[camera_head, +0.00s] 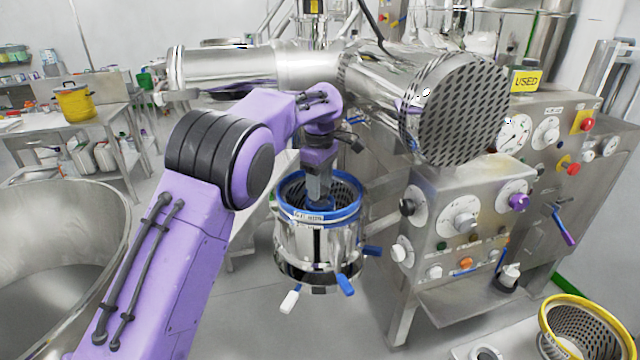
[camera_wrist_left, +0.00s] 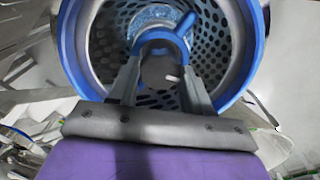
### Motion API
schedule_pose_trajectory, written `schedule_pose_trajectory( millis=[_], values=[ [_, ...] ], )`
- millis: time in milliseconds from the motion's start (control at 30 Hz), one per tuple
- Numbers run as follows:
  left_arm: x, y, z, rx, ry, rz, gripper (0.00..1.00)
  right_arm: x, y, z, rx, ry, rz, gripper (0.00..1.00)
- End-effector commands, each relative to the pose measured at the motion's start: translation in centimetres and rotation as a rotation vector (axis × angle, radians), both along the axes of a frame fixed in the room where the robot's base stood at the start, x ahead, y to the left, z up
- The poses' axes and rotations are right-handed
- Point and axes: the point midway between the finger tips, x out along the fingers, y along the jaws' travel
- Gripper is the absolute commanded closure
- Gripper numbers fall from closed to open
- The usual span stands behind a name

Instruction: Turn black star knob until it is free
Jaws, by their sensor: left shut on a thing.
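My left gripper (camera_head: 319,197) reaches straight down into the open top of a steel drum with a blue rim (camera_head: 285,217). In the left wrist view the two fingers of my left gripper (camera_wrist_left: 160,76) stand on either side of a dark rounded piece, the black star knob (camera_wrist_left: 158,68), and are shut on it. Its star shape cannot be made out. A blue part (camera_wrist_left: 160,34) lies around and behind it, at the middle of the drum's perforated basket (camera_wrist_left: 215,60). In the head view my gripper hides the knob. My right gripper is not in view.
A large horizontal steel cylinder with a perforated end (camera_head: 455,108) hangs above and right of the drum. A control panel (camera_head: 440,230) with knobs stands to the right. A yellow-rimmed basket (camera_head: 590,335) is at lower right, a large steel bowl (camera_head: 60,215) at left.

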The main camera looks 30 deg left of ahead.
Motion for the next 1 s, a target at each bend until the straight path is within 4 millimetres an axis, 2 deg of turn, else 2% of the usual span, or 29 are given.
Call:
schedule_pose_trajectory(
  millis=[200, 500, 1000],
  values=[
    [-0.15, -0.01, -0.37, -0.002, 0.008, 0.183, 0.82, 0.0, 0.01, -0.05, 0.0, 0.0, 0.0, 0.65],
    [-0.18, -0.03, -0.4, -0.001, 0.009, 0.365, 0.82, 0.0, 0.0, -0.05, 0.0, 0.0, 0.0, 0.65],
    [-0.21, -0.02, -0.44, -0.001, 0.009, 0.453, 0.81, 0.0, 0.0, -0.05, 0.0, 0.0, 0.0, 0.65]
  ],
)
